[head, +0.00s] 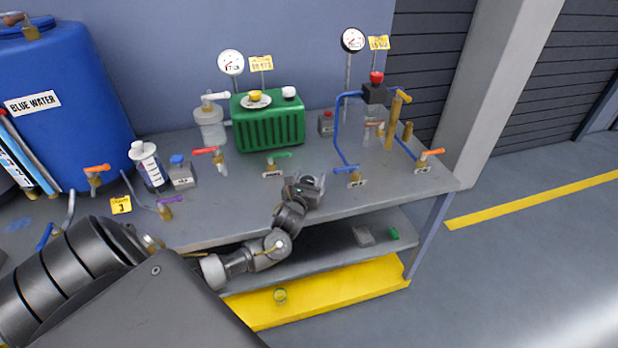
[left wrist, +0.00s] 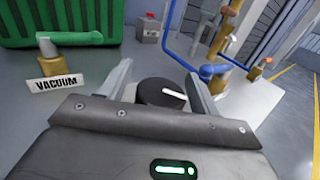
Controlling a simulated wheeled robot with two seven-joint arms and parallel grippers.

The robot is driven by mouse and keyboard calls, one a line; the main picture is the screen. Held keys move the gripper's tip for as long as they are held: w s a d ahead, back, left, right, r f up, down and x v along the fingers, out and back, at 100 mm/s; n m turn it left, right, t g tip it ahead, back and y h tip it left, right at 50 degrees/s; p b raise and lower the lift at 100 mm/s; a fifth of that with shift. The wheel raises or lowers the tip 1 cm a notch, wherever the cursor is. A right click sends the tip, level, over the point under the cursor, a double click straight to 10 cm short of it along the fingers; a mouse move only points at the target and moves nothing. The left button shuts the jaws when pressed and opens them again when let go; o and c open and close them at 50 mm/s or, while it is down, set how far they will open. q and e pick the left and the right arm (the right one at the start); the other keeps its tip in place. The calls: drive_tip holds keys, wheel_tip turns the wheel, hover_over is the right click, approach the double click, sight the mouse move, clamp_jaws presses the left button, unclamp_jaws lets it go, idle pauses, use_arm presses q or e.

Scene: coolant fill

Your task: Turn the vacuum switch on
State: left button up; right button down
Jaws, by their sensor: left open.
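A round black knob with a white pointer line (left wrist: 160,93), which looks like the vacuum switch, shows in the left wrist view. Its pointer lies nearly level across the picture. My left gripper (left wrist: 163,85) is open, with one finger on each side of the knob; I cannot tell whether they touch it. A white VACUUM label (left wrist: 57,82) stands left of the knob, in front of a green-handled brass valve (left wrist: 68,55). In the head view my left gripper (head: 312,182) is over the bench near its front edge and hides the knob. My right gripper is not in view.
A green ribbed tank (head: 268,124) stands behind the gripper. A blue pipe frame (head: 338,128) with brass valves stands to the right, close to the gripper. A small grey box with a red top (head: 326,122) sits behind. The bench (head: 225,220) has other valves at left.

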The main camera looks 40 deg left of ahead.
use_arm(q)
drive_tip(key=c, duration=1)
